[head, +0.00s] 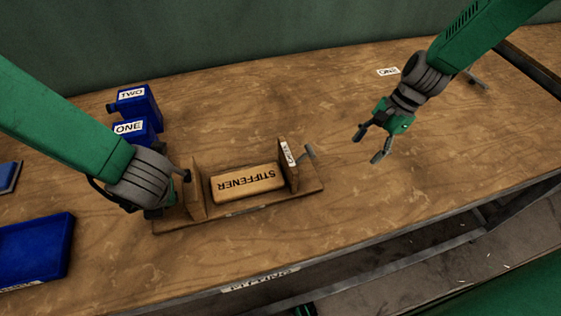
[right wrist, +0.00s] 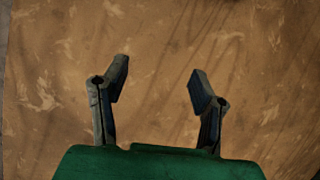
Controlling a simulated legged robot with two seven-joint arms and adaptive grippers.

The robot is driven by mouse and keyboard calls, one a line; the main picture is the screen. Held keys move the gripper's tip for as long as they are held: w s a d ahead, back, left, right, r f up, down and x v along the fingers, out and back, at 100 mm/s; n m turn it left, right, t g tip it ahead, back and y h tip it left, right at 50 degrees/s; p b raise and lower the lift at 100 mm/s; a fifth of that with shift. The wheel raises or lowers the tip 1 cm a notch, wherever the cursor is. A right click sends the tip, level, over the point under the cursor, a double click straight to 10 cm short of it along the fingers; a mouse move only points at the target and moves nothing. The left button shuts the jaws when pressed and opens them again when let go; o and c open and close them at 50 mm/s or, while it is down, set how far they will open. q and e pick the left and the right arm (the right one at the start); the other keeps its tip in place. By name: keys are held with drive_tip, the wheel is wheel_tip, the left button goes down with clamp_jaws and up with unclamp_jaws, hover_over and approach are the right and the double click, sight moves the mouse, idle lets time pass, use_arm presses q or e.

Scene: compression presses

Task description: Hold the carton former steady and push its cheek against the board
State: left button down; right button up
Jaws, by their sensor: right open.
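The carton former is a wooden base (head: 235,209) with two upright cheeks, in the middle of the head view. A board labelled STIFFENER (head: 246,183) lies between the cheeks. The right cheek (head: 288,166) carries a small white label and a grey handle (head: 308,152) beside it. The left cheek (head: 195,189) stands close to my left gripper (head: 180,190), whose fingers are partly hidden by the wrist and the former. My right gripper (head: 370,146) is open and empty above the table, right of the former and apart from it. In the right wrist view, its spread fingers (right wrist: 158,85) have only tabletop between them.
Two blue containers labelled TWO (head: 134,98) and ONE (head: 131,130) stand behind my left wrist. A blue tray (head: 38,248) lies at the left front. A white ONE label (head: 388,72) is at the back right.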

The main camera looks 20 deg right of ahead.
sight(311, 148)
drive_tip(key=d, duration=0.1)
drive_tip(key=w+d+m, duration=0.1)
drive_tip(key=d, duration=0.1)
drive_tip(key=d+m, duration=0.1)
drive_tip(key=shift+w+d+r, duration=0.15)
drive_tip(key=shift+d+r, duration=0.1)
drive_tip(key=shift+r, duration=0.15)
drive_tip(key=a, duration=2)
drive_tip(key=shift+a+f, duration=0.15)
drive_tip(key=shift+f, duration=0.4)
drive_tip(key=shift+c, duration=0.3)
clamp_jaws()
